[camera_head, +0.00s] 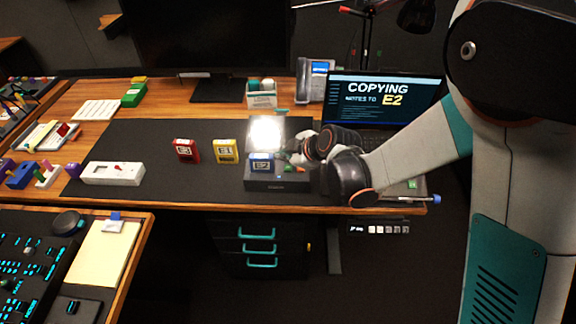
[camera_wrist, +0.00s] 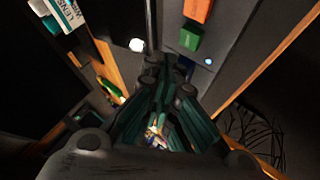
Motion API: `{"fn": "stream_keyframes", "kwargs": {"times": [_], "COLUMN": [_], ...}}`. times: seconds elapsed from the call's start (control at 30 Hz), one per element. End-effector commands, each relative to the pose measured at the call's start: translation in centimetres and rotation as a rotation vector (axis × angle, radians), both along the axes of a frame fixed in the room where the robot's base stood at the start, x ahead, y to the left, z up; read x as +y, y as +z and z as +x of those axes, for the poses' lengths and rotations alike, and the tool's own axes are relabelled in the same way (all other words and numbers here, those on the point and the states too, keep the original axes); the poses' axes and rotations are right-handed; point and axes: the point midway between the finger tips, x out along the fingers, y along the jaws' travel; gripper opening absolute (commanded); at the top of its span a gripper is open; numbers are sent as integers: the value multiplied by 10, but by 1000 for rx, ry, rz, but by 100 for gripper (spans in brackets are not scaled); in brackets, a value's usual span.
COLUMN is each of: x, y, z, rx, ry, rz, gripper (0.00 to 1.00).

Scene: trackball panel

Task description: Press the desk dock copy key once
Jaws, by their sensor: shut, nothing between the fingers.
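The black desk dock (camera_head: 278,185) sits on the dark desk mat, with a blue cartridge (camera_head: 262,162) standing in it. In the wrist view an orange key (camera_wrist: 198,9) and a green key (camera_wrist: 190,37) show on the dock's dark face; no key label is readable. My gripper (camera_head: 296,157) is shut and empty, at the dock's right part. In the wrist view the fingertips (camera_wrist: 170,65) lie just below the green key in the picture; I cannot tell whether they touch anything. The laptop screen (camera_head: 382,100) reads "COPYING NOTES TO E2".
A red cartridge (camera_head: 185,150) and a yellow cartridge (camera_head: 225,151) stand left of the dock. A bright lit panel (camera_head: 266,133) is behind it. A phone (camera_head: 316,80) and a white box (camera_head: 112,173) are also on the desk. The mat left of the cartridges is mostly clear.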

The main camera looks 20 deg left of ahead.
Motion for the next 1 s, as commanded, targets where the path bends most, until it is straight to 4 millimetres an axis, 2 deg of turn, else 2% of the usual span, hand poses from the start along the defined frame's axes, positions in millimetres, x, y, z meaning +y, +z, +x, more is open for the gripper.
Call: {"fn": "stream_keyframes", "kwargs": {"times": [0.1,0.4,1.0], "x": [0,0,0], "y": [14,37,36], "z": [0,0,0], "rx": [0,0,0], "ry": [0,0,0], "rz": [0,0,0], "gripper": [0,0,0]}}
